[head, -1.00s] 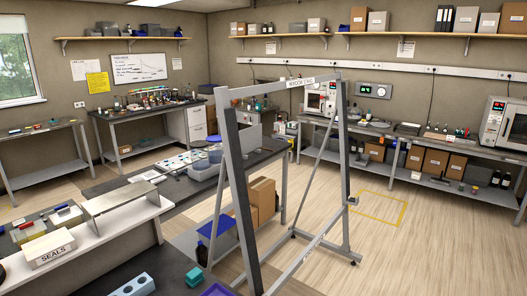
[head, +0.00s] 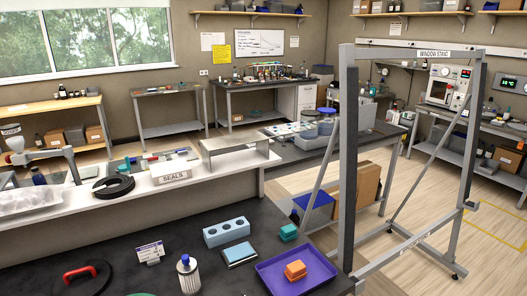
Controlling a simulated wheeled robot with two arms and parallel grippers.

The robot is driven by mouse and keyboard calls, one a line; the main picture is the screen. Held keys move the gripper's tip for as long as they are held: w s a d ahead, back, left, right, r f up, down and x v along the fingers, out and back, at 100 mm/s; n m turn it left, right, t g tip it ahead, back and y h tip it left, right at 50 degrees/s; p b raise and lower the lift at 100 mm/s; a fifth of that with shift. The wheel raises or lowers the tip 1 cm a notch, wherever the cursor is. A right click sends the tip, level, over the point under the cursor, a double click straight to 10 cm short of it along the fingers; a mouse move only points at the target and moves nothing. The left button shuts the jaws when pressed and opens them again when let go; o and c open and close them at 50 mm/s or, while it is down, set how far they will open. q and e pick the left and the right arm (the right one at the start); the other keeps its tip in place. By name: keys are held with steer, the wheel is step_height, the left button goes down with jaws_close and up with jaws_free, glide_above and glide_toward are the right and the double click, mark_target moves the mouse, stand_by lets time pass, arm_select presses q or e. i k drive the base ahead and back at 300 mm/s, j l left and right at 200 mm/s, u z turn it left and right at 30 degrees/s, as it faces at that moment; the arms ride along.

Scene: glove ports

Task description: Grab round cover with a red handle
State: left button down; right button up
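The round cover (head: 98,280) is a dark disc at the lower left of the head view, lying on the black bench top. Its red handle (head: 80,272) is an arched bar on top of it. The cover's lower part is cut off by the frame edge. Neither of my grippers shows in the head view.
The grey window stand (head: 348,170) rises at right. A white shelf (head: 213,170) lies behind.

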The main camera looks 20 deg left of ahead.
mark_target(88, 278)
steer(key=u, duration=2.05)
